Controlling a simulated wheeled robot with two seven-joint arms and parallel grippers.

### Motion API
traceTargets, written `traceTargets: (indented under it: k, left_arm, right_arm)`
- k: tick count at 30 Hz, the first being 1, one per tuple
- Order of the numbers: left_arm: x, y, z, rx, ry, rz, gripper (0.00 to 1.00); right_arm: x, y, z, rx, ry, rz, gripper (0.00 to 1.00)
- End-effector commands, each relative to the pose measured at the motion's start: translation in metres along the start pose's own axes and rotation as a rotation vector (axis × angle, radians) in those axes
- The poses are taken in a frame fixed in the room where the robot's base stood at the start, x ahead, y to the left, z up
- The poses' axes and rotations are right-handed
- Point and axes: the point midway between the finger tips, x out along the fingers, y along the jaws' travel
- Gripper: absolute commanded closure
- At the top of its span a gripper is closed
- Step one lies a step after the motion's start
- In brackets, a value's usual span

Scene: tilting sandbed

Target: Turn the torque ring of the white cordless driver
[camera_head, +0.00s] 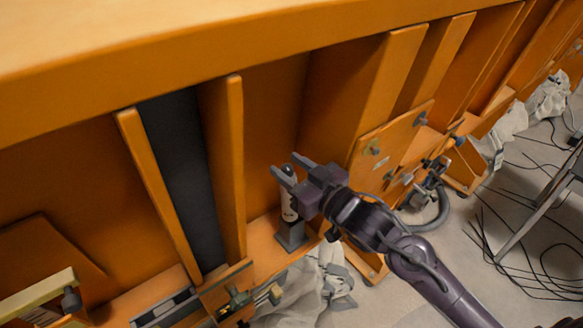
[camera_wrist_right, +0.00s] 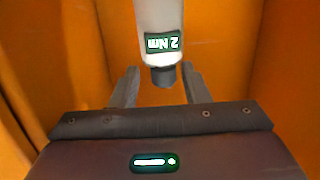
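The white cordless driver (camera_head: 289,208) stands upright in a dark grey stand (camera_head: 291,236) on an orange ledge. In the right wrist view the driver (camera_wrist_right: 160,18) comes down from the top edge, with a green display (camera_wrist_right: 163,42) reading "2 Nm" upside down. Its dark end piece (camera_wrist_right: 163,76) shows below the display; I cannot tell for sure if this is the torque ring. My right gripper (camera_head: 286,165) is open at the driver's upper end. In the wrist view its fingers (camera_wrist_right: 160,72) lie on either side of the dark end, with gaps. My left gripper is out of view.
Orange upright panels (camera_head: 232,165) stand close on the left, and an orange board with fittings (camera_head: 390,150) on the right. A thick orange beam (camera_head: 200,50) crosses above. Crumpled pale sheeting (camera_head: 305,285) lies below, and black cables (camera_head: 520,245) lie on the floor at right.

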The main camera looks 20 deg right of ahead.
Motion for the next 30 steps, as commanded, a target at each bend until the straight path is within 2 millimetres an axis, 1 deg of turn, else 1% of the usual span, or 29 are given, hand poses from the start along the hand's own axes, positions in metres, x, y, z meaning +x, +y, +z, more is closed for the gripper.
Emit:
traceTargets:
  k: [4,7,15,21,25,30]
  left_arm:
    - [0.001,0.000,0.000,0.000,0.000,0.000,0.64]
    - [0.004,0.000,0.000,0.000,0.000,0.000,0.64]
    - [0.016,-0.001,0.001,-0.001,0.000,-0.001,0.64]
    - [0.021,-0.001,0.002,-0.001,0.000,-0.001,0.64]
    - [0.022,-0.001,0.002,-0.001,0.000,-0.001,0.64]
    - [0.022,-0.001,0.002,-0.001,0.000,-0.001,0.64]
  right_arm:
    - [-0.002,0.000,0.000,0.000,0.001,0.001,0.58]
    - [-0.010,0.000,0.002,-0.001,0.000,0.000,0.58]
    - [-0.048,0.000,0.004,0.000,-0.003,0.000,0.58]
    - [-0.069,0.000,0.003,0.001,-0.002,0.000,0.58]
    - [-0.076,0.000,0.001,0.000,-0.002,0.000,0.58]
    - [-0.078,0.000,0.000,0.000,0.000,-0.001,0.58]
